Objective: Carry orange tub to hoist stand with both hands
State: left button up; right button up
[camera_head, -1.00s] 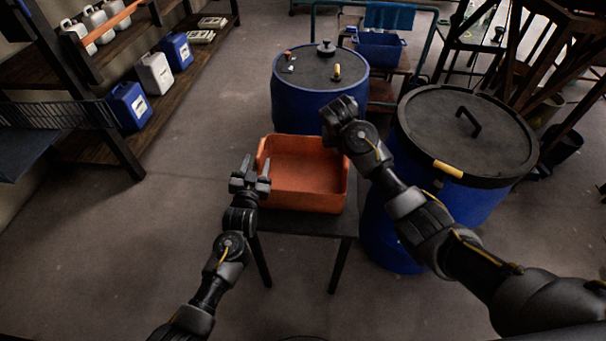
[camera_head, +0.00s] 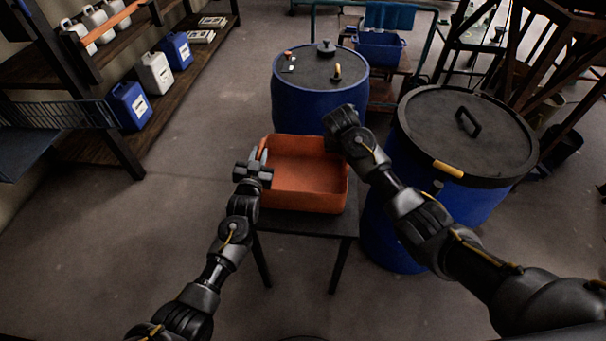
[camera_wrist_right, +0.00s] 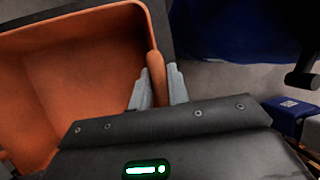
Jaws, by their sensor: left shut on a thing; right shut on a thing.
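The orange tub (camera_head: 305,180) is an open, empty-looking box on a small dark table (camera_head: 300,222) in the middle of the head view. My left gripper (camera_head: 260,160) is shut on the tub's left wall, one finger on each side of the rim. My right gripper (camera_head: 343,125) is at the tub's right wall; its fingertips are hidden in the head view. The right wrist view shows its two grey fingers (camera_wrist_right: 158,86) shut around the tub's rim (camera_wrist_right: 158,70). I cannot tell which thing is the hoist stand.
A large blue vat (camera_head: 468,135) with a black lid stands close to the right of the table. Another blue vat (camera_head: 318,103) stands behind the tub. A shelf rack (camera_head: 95,150) with canisters is at the left. The floor (camera_head: 190,195) between rack and table is clear.

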pick_arm(q)
jog(key=shift+r, duration=0.15)
grip_shut()
pick_arm(e)
jog(key=shift+r, duration=0.2)
grip_shut()
